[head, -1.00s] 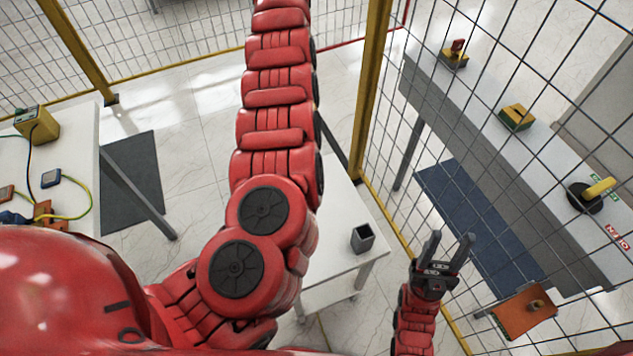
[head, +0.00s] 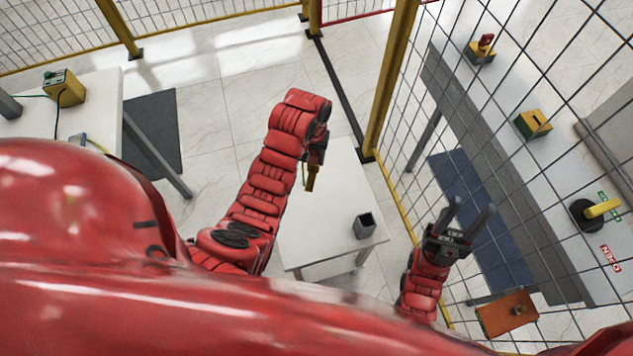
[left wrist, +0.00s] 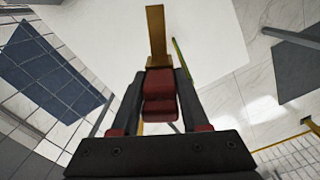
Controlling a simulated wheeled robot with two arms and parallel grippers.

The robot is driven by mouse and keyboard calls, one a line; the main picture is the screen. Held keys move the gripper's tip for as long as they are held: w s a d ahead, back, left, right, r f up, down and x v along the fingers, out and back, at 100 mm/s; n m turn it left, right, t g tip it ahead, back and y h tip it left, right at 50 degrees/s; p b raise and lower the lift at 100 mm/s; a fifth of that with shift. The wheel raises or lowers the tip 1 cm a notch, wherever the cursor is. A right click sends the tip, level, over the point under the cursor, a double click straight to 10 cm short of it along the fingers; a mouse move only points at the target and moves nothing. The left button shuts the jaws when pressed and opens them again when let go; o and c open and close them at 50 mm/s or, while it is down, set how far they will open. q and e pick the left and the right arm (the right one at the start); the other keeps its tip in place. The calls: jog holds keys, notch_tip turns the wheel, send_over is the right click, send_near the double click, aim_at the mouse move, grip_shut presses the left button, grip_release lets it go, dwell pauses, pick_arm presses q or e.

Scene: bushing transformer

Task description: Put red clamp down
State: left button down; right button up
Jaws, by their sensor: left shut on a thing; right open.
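My left gripper (head: 314,170) is over the white table (head: 315,235) beside the fence, hanging down from the bent arm. In the left wrist view my left gripper (left wrist: 160,95) is shut on the red clamp (left wrist: 160,97). A brass-coloured bar (left wrist: 156,35) extends from the clamp past the fingertips; it also shows in the head view (head: 310,180). The white tabletop (left wrist: 205,45) lies behind it. The gap between clamp and table cannot be judged exactly. My right gripper (head: 470,218) is open and empty near the fence.
A dark open box (head: 364,226) stands at the white table's right side. A yellow-framed mesh fence (head: 390,80) runs along the right. Behind it is a long bench (head: 500,90) with switches. Another table (head: 95,110) stands at left.

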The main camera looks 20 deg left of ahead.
pick_arm(q)
jog(key=s+d+f+n+p, duration=0.1)
jog(key=s+d+f, duration=0.1)
jog(key=s, duration=0.5)
jog(key=s+d+f+p, duration=0.1)
jog(key=s+d+f, duration=0.1)
jog(key=s, duration=0.4)
jog(key=w+a+b, duration=0.1)
jog(key=w, duration=0.4)
jog(key=w+a+b, duration=0.1)
jog(key=w+b, duration=0.1)
jog(key=w, duration=0.3)
jog(key=w+a+f+b, duration=0.1)
jog(key=w, duration=0.4)
jog(key=shift+a+f, duration=0.1)
jog(key=shift+a, duration=0.05)
notch_tip(320, 180, down, 3)
jog(key=shift+r+p, duration=0.15)
jog(key=shift+p, duration=0.6)
jog(key=shift+f, duration=0.5)
